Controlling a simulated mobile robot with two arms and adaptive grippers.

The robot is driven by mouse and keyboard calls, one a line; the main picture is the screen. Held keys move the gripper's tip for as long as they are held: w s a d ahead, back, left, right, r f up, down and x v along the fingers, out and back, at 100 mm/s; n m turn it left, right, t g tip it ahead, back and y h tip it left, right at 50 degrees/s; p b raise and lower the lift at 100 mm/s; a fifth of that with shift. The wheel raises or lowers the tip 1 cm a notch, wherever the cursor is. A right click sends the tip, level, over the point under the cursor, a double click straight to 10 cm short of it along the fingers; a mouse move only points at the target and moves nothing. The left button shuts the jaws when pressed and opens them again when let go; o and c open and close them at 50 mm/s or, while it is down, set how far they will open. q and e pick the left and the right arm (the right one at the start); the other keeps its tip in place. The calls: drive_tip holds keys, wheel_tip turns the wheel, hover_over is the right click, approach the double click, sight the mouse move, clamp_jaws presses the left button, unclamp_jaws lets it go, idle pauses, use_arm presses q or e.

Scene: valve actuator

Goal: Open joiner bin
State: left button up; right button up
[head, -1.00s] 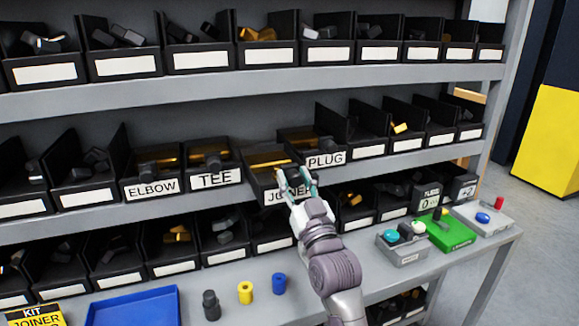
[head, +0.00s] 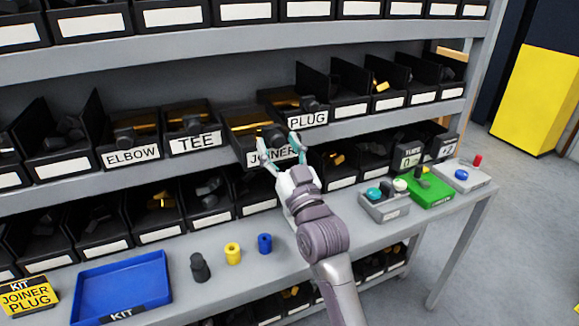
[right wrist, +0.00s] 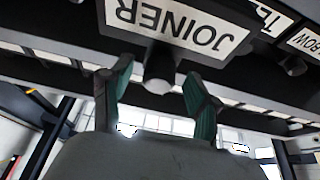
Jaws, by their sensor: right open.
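The joiner bin (head: 236,122) is a black open-top bin on the middle shelf, between the TEE and PLUG bins. It sticks out further forward than both. Its white JOINER label (head: 283,154) is partly covered by my right fingers. My right gripper (head: 280,148) is open in front of the bin face. In the right wrist view the label (right wrist: 178,18) is upside down at the top, and the right gripper (right wrist: 158,92) has its fingers spread on either side of a dark round knob (right wrist: 159,73) below the label. Whether they touch it I cannot tell. My left gripper is out of view.
The TEE bin (head: 181,118) and PLUG bin (head: 283,98) flank it. On the lower counter stand a blue tray (head: 122,285), black, yellow and blue cylinders (head: 265,243), a grey button box (head: 384,208) and a green box (head: 430,190). Free floor lies at the right.

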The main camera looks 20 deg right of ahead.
drive_tip(key=v, duration=1)
drive_tip(key=shift+s, duration=0.25)
drive_tip(key=shift+f, duration=0.1)
wheel_tip(320, 180, down, 11)
drive_tip(key=s+a+n+g, duration=0.1)
drive_tip(key=s+g, duration=0.1)
drive_tip(key=g, duration=0.3)
drive_tip(key=s+d+f+g, duration=0.1)
drive_tip(key=s+f+g, duration=1.3)
drive_tip(key=s+f, duration=0.7)
drive_tip(key=s+f+g, duration=0.1)
drive_tip(key=s+f, duration=0.1)
drive_tip(key=f, duration=1.1)
drive_tip(key=s+f, duration=0.2)
drive_tip(key=f, duration=1.1)
drive_tip(key=s+d+f+n+g, duration=0.1)
drive_tip(key=s+d+f, duration=0.2)
drive_tip(key=s+f, duration=1.1)
drive_tip(key=shift+s+f+h, duration=0.3)
drive_tip(key=shift+s+h, duration=0.1)
drive_tip(key=shift+s, duration=0.5)
